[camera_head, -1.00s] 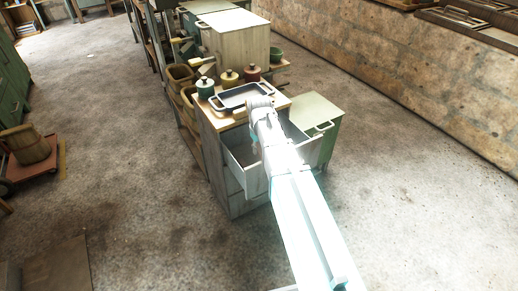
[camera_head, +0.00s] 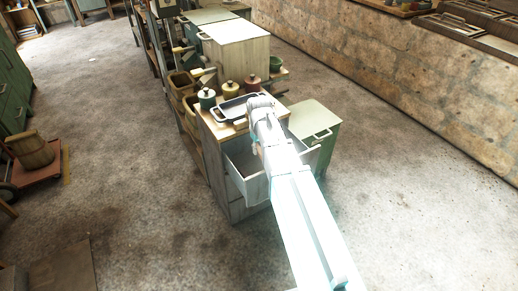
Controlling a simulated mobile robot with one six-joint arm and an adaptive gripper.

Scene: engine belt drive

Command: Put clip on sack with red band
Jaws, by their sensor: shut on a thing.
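My gripper (camera_head: 256,149) hangs at the far end of my bright arm, above the open drawer (camera_head: 246,186) of a grey wooden cabinet. It is small and partly hidden by my wrist. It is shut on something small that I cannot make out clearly. I cannot identify a clip by itself, and I see no sack with a red band.
The cabinet top holds a dark tray (camera_head: 235,108) and lidded pots in green (camera_head: 207,98), yellow (camera_head: 230,91) and red (camera_head: 251,86). A pale green cabinet (camera_head: 318,122) stands to the right. A red cart (camera_head: 42,172) carries a brown container (camera_head: 31,150).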

